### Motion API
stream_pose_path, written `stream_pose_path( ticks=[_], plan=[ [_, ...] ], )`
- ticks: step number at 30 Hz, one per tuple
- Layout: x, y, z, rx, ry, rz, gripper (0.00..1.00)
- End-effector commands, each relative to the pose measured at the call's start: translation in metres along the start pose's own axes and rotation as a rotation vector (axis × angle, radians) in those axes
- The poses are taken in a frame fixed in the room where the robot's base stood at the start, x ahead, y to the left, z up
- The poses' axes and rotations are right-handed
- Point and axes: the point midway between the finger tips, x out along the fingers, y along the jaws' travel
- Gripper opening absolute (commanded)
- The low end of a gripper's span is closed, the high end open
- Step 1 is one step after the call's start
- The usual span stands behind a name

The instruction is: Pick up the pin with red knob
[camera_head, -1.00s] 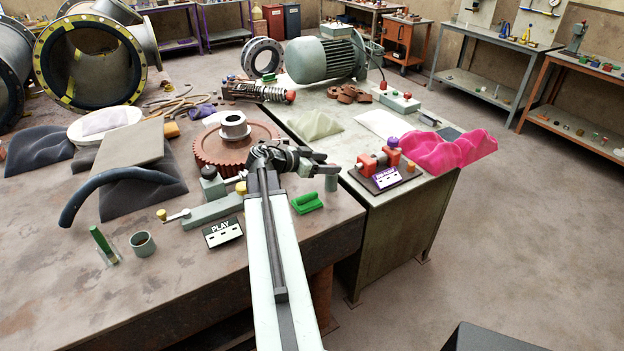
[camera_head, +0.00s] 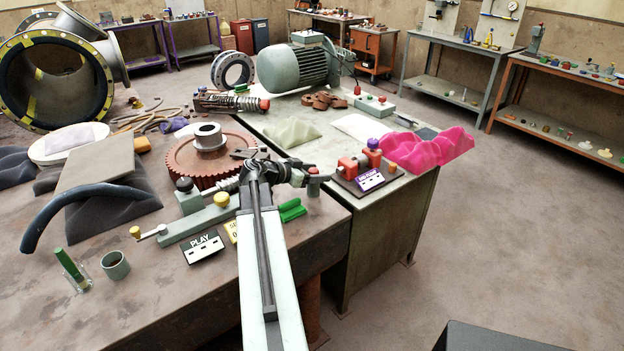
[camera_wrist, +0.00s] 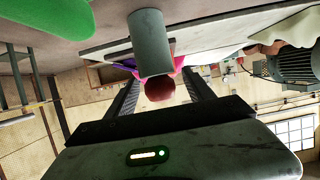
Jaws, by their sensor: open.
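The pin (camera_head: 313,187) stands upright near the right edge of the brown bench, a grey cylinder with a red knob (camera_head: 314,171) on top. My gripper (camera_head: 318,174) is at the knob, with its fingers pointing right in the head view. In the wrist view, which looks upside down, the grey body (camera_wrist: 150,44) and the red knob (camera_wrist: 160,88) show between the two dark fingers of my gripper (camera_wrist: 166,80). The gripper is open, with gaps showing beside the knob. Part of the pin is hidden by the fingers in the head view.
A green block (camera_head: 291,210) lies just in front of the pin. A red-brown gear (camera_head: 190,170) stands behind left. A red clamp fixture (camera_head: 362,165) sits on the neighbouring bench at right. A PLAY sign (camera_head: 203,246) lies at front left.

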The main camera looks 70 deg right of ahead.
Motion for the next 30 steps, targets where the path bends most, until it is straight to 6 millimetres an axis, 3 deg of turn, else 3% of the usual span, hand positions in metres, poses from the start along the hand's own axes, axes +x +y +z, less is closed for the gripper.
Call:
stream_pose_path(
  ticks=[3,9,16,25,30],
  plan=[
    [0.019,-0.001,0.003,0.001,0.000,0.001,0.61],
    [0.019,-0.001,0.001,0.000,0.000,-0.002,0.61],
    [0.018,-0.001,0.001,0.000,0.000,-0.002,0.00],
    [0.016,-0.002,-0.002,-0.001,0.000,-0.002,0.00],
    [0.008,-0.002,-0.022,-0.001,0.000,-0.002,0.00]
  ],
)
